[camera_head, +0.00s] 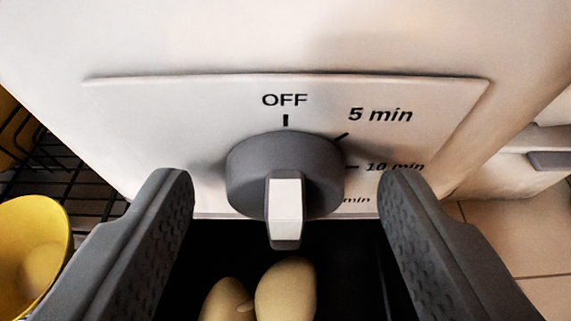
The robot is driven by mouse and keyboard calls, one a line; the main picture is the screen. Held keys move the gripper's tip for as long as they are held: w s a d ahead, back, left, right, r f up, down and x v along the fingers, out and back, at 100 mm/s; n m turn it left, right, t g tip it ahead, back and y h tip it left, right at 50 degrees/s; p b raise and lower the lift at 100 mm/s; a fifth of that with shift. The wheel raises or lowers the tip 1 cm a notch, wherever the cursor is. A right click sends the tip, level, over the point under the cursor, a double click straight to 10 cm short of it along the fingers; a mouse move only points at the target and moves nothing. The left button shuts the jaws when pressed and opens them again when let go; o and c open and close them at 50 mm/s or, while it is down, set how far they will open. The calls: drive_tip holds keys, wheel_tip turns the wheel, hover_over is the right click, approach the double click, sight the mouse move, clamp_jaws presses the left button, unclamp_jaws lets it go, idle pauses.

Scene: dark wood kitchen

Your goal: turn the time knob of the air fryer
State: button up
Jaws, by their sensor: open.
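The air fryer (200,45) is white and fills the upper part of the view. Its grey time knob (250,165) sits on a panel marked OFF, 5 min, 10 min and a partly hidden lower mark. The knob's light pointer or grip (285,205) juts toward me and hangs down in the picture. My gripper (285,190) is open, with one grey finger on each side of the knob. Gaps show between both fingers and the knob, with the right gap a little wider at the knob's edge.
Below the knob is a dark space holding two pale yellow, rounded items (287,290). A yellow bowl (32,255) stands at the left by a black wire rack (95,190).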

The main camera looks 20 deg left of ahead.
drive_tip(key=shift+w, duration=0.1)
drive_tip(key=shift+c, duration=0.2)
drive_tip(key=c, duration=1)
drive_tip(key=shift+o, duration=0.2)
drive_tip(key=shift+f, duration=0.1)
drive_tip(key=shift+w+d+f+m+g+y, duration=0.1)
drive_tip(key=shift+d+m+g+y, duration=0.1)
drive_tip(key=shift+m+y, duration=1.1)
drive_tip(key=shift+d+f+m+g+y, duration=0.15)
drive_tip(key=shift+m+y, duration=0.55)
drive_tip(key=shift+m, duration=1.1)
